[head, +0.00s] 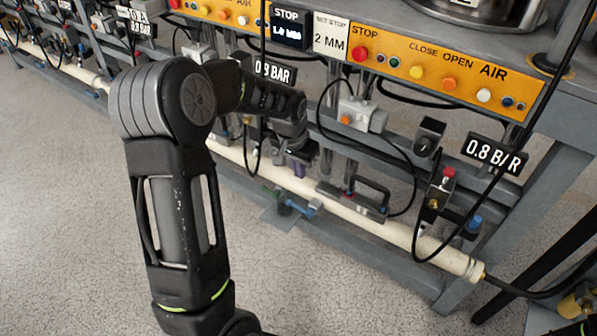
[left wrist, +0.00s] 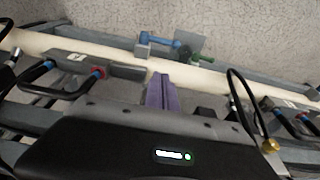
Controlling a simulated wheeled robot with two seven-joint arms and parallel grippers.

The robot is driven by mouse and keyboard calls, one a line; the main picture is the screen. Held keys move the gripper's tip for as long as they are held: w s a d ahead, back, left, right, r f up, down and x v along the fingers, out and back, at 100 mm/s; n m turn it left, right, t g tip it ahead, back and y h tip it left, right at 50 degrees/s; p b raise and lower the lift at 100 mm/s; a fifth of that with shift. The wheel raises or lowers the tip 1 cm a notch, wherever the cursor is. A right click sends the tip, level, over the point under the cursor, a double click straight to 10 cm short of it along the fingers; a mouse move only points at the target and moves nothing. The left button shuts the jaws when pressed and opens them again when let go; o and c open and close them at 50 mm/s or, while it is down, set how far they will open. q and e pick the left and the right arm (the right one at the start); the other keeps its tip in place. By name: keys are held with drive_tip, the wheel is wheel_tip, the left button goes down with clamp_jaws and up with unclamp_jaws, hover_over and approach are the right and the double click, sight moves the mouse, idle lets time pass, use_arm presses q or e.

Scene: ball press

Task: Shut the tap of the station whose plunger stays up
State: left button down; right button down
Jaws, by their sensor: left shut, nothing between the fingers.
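My left gripper (head: 298,170) reaches in over the long cream pipe (head: 400,233) below the orange panel. Its purple fingers (left wrist: 161,92) are closed together with nothing between them. A fitting with a blue handle (head: 310,206) and a green part (head: 272,190) sits just in front of the pipe, below and apart from the fingers. In the left wrist view the blue handle (left wrist: 158,39) lies beyond the fingertips, across the pipe. I cannot tell which plunger stays up; the plungers are not clearly shown. My right gripper is not in view.
The orange panel (head: 440,72) carries coloured buttons. A 0.8 BAR sign (head: 494,153) hangs at right. A black handle bar (head: 370,188) and looping black cables (left wrist: 236,85) lie beside the gripper. Speckled floor (head: 60,200) is clear in front.

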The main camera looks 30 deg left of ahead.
use_arm(q)
drive_tip(key=b, duration=0.2)
hover_over(300, 208)
drive_tip(key=w+a, duration=0.2)
drive_tip(key=w, duration=0.1)
wheel_tip(300, 208, down, 7)
drive_tip(key=shift+s+d+f+b, duration=0.2)
drive_tip(key=shift+s+f, duration=0.1)
drive_tip(key=shift+f, duration=0.35)
drive_tip(key=shift+s+d+f+b, duration=0.1)
drive_tip(key=shift+s+f+b, duration=0.15)
drive_tip(key=shift+f, duration=0.35)
drive_tip(key=shift+s+f, duration=0.5)
drive_tip(key=shift+f, duration=0.1)
